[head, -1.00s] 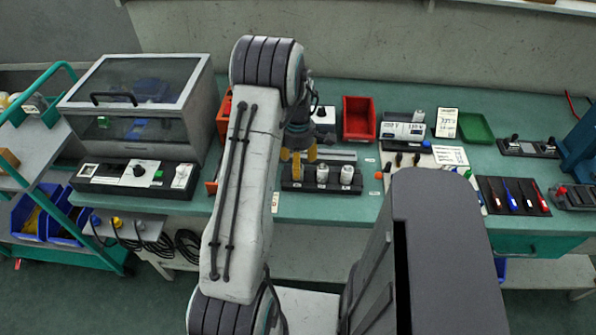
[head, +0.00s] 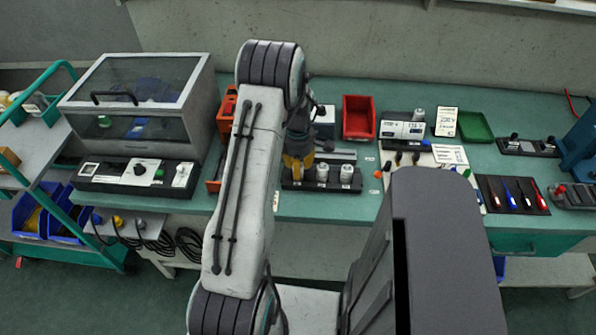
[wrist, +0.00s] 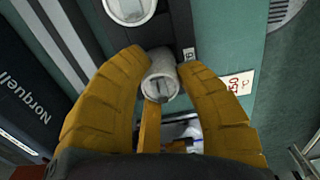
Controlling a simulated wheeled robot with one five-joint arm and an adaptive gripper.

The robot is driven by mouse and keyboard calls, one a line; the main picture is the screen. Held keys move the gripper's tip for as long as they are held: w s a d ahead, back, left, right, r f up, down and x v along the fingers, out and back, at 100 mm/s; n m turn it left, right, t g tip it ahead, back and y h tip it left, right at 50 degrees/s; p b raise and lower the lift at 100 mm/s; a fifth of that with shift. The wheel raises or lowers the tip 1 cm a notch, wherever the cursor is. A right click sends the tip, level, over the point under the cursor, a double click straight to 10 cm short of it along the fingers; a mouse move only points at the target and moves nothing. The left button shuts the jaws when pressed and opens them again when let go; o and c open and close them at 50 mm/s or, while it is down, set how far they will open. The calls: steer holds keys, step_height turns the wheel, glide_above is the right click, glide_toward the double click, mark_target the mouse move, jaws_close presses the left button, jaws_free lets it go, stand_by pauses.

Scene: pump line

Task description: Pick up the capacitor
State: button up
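The capacitor (wrist: 162,82) is a small pale cylinder between the yellow fingers of my gripper (wrist: 163,68) in the wrist view. The two side fingers press in on it from left and right, and a third yellow finger is below it. In the head view my gripper (head: 298,166) is down at the left end of a dark holder (head: 335,187), and its fingers hide the capacitor there. Two other white cylinders (head: 322,173) stand to its right in the holder. One also shows at the top of the wrist view (wrist: 130,8).
A red bin (head: 359,118) stands behind on the green bench. A clear-lidded box (head: 140,95) with a control panel is on the left. A meter (head: 403,130), a green tray (head: 475,126) and screwdrivers (head: 512,196) lie to the right.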

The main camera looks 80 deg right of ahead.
jaws_close()
steer(key=shift+r, duration=0.1)
